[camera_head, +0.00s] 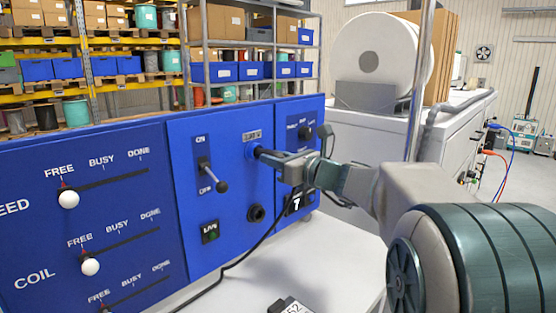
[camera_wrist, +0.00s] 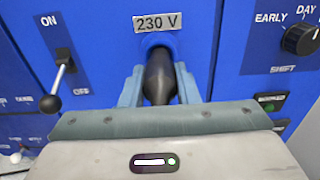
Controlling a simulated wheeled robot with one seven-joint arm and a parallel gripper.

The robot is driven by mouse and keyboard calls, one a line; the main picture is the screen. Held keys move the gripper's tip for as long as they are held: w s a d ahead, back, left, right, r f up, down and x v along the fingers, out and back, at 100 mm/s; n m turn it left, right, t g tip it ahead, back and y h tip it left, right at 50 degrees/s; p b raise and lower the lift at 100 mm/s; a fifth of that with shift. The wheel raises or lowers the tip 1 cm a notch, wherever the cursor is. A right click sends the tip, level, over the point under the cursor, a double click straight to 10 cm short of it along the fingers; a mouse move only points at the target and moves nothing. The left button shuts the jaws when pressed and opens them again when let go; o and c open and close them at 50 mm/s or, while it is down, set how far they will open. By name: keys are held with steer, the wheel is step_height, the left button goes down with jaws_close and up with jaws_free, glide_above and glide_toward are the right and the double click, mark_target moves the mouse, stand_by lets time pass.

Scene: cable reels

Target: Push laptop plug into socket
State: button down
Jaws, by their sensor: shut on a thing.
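The laptop plug (camera_wrist: 159,80) is a dark, tapered body between the two fingers of my gripper (camera_wrist: 159,88), which is shut on it. Its far end meets the blue panel just under the 230 V label (camera_wrist: 158,23). The socket there is mostly hidden by the plug, with a blue rim (camera_wrist: 152,42) showing; I cannot tell how deep the plug sits. In the head view my gripper (camera_head: 275,158) reaches to the panel from the right, at the upper socket (camera_head: 251,150). A black cable (camera_head: 250,252) hangs below the gripper and runs down to the left.
Sliders with white knobs (camera_head: 90,266) are at left. A white surface (camera_head: 330,262) lies below.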

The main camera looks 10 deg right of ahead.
steer(key=shift+w+a, duration=0.35)
steer(key=shift+w, duration=0.15)
steer(key=c, duration=1)
jaws_free()
